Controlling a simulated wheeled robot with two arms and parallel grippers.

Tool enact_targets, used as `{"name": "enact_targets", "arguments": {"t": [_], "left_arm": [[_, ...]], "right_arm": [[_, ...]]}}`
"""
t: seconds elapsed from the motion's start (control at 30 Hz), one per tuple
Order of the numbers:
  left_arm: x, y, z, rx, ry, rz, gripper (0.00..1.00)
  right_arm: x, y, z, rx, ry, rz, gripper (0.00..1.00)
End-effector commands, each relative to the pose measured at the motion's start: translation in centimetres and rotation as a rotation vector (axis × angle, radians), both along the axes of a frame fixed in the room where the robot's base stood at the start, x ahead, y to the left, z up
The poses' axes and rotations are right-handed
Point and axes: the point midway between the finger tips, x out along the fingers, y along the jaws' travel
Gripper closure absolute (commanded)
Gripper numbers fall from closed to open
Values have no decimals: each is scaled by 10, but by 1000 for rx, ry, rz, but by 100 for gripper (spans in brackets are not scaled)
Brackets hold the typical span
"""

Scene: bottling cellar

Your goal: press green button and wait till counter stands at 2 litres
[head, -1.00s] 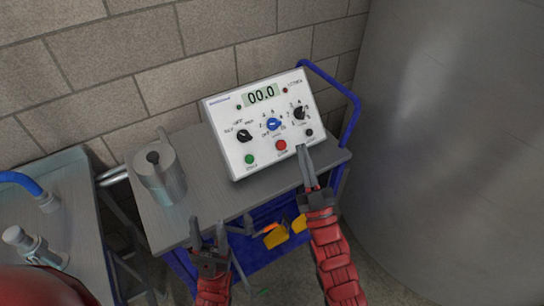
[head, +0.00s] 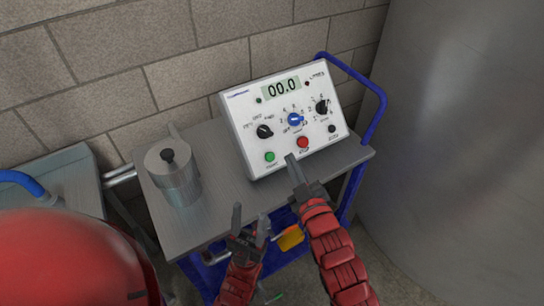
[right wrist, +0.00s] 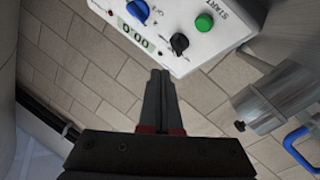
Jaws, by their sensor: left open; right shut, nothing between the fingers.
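The white control box (head: 287,122) stands on the grey cart top. Its counter (head: 283,88) reads 00.0, and the counter also shows in the right wrist view (right wrist: 135,35). The green button (head: 270,157) is at the lower left of the panel, with a red button (head: 302,142) to its right. The green button also shows in the right wrist view (right wrist: 204,23), marked START. My right gripper (head: 291,160) is shut and empty, in front of the panel's lower edge, apart from the green button in the wrist view. My left gripper (head: 251,224) is open and empty at the cart's front edge.
A metal canister (head: 174,178) stands on the cart top (head: 215,205), left of the box. A blue cart handle (head: 372,105) rises at the right, beside a large grey tank (head: 460,130). A brick wall is behind. A grey table with a blue hose (head: 25,186) is at the left.

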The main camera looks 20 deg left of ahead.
Motion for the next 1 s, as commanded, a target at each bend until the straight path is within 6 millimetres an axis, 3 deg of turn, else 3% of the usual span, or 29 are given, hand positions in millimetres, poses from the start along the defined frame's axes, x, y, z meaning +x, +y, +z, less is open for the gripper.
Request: {"name": "enact_targets", "arguments": {"t": [0.63, 1.0], "left_arm": [[0, 0, -40, 0, 0, 0, 50], [0, 0, -46, 0, 0, 0, 50]], "right_arm": [[34, 43, -53, 1, -1, 1, 100], [40, 51, -58, 1, -2, 0, 100]]}}
